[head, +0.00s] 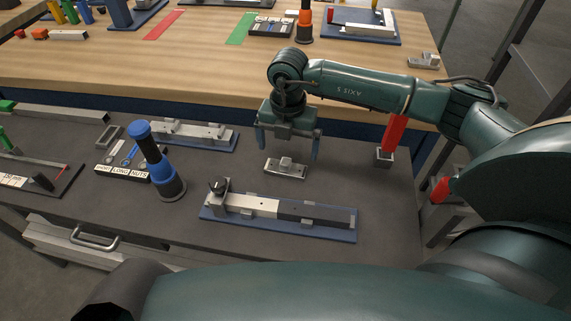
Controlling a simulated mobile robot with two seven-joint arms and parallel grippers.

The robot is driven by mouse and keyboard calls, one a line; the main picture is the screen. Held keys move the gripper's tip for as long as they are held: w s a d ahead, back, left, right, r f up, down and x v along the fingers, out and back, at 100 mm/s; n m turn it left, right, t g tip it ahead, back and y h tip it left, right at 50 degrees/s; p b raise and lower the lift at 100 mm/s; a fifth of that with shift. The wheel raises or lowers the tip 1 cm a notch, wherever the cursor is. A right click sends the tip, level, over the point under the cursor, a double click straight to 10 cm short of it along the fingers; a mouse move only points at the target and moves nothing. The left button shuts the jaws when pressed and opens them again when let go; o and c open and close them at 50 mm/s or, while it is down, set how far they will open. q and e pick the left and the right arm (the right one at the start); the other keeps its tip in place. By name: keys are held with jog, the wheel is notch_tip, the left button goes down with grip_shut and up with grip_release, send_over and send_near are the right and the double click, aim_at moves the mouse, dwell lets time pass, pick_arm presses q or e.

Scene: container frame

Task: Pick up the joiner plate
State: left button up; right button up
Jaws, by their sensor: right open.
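A small light-metal plate with a raised block in its middle, which looks like the joiner plate (273,166), lies flat on the dark grey bench top near the middle of the head view. My right gripper (289,156) points down over it with its jaws open. One finger is at each end of the plate, left and right, with gaps to it. I cannot tell how far the fingertips are above the bench. The plate is not held. My left gripper is not in view.
A blue fixture (346,235) with light and dark bars lies in front of the plate. Another blue fixture (226,145) lies left of it. A blue-and-black tool (158,165) stands further left. A small grey holder (384,155) is to the right. A wooden table (200,65) is behind.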

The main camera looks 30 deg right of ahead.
aim_at(286, 158)
jog(key=shift+f, duration=0.45)
notch_tip(286, 158, down, 4)
jog(key=shift+w+a+r+p, duration=0.1)
jog(key=shift+r+p, duration=0.1)
jog(key=shift+p, duration=0.45)
jog(key=shift+f, duration=0.3)
jog(key=shift+c, duration=0.2)
jog(key=c, duration=0.7)
jog(key=shift+r, duration=0.1)
